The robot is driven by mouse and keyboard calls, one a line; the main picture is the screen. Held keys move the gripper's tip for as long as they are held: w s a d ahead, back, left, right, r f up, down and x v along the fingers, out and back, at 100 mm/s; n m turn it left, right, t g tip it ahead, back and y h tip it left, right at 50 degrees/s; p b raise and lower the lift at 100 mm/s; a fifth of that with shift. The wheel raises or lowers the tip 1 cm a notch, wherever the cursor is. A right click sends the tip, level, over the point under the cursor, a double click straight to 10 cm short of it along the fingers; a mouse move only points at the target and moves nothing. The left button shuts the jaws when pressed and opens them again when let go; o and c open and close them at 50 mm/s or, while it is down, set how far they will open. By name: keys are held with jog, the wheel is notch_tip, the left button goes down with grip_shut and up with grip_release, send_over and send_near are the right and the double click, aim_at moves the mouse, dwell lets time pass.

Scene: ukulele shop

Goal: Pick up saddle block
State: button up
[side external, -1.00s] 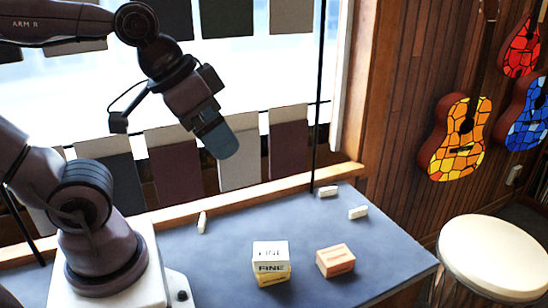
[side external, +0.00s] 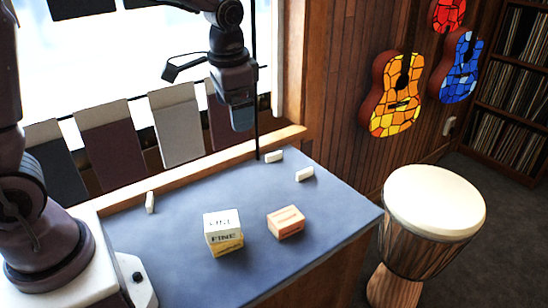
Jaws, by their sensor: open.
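Several small blocks rest on the blue-grey tabletop (side external: 190,215), and the pictures do not tell me for sure which is the saddle block. Two small white blocks, one (side external: 274,156) at the back edge and one (side external: 304,174) nearer the right edge, lie at the far right. A third small white block (side external: 150,202) stands upright near the left back edge. My gripper (side external: 243,122) hangs pointing down above the back of the table, left of and higher than the two right-hand white blocks. It is open and touches none of them. Its fingers show edge-on, so their gap is hidden.
A white box (side external: 222,224) sits on a yellow box (side external: 228,246) near the table's middle, with an orange box (side external: 286,222) to their right. A thin dark pole (side external: 256,80) rises behind my gripper. A drum (side external: 432,215) stands right of the table.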

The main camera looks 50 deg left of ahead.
jog(key=w+a+f+m+g+y, duration=0.1)
jog(key=w+a+f+m, duration=0.3)
jog(key=w+f, duration=0.45)
jog(key=m+y, duration=0.3)
jog(key=m, duration=1)
send_near(275, 154)
jog(key=x, duration=0.4)
jog(key=shift+x, duration=2.65)
jog(key=shift+h, duration=0.3)
jog(key=c, duration=1)
